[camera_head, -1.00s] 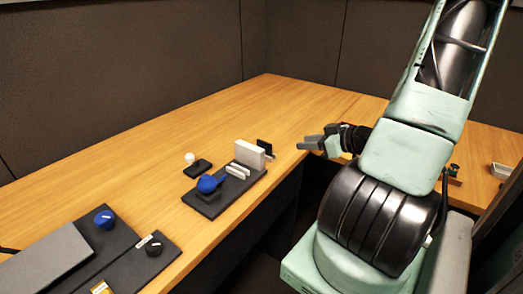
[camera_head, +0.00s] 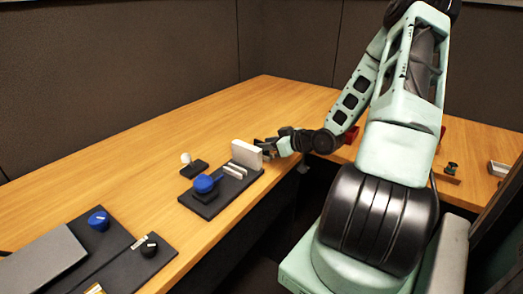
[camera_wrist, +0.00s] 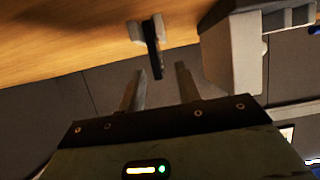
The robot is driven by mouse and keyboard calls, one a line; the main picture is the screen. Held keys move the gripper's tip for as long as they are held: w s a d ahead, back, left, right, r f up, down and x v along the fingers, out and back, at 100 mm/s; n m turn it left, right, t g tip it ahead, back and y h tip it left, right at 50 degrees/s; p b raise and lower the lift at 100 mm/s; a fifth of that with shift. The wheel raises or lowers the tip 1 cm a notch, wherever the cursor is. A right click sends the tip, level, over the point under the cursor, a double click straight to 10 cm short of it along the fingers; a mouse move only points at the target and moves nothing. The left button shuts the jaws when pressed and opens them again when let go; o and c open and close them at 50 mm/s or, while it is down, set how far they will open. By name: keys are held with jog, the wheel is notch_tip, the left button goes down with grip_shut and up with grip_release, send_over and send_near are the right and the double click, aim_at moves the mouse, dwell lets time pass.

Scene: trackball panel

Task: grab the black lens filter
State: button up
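The black lens filter (camera_wrist: 153,50) shows in the wrist view as a thin dark piece seen nearly edge-on, with a small pale holder (camera_wrist: 136,31) beside it at the wooden surface. My gripper (camera_wrist: 158,74) is open, with its two fingers apart. The filter's end lies just ahead of the gap between the fingertips, and no grip on it shows. In the head view my gripper (camera_head: 268,147) is at the right end of the dark panel, close to a white block (camera_head: 247,154). There the filter is mostly hidden by my gripper.
The white block stands close beside the filter; in the wrist view it is the large pale body (camera_wrist: 230,52) right of the fingers. A blue trackball (camera_head: 204,183) and pale slats (camera_head: 234,171) share the panel. A white knob (camera_head: 186,158) stands behind. The table's back is clear.

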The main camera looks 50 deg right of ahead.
jog(key=shift+x, duration=1.55)
grip_shut()
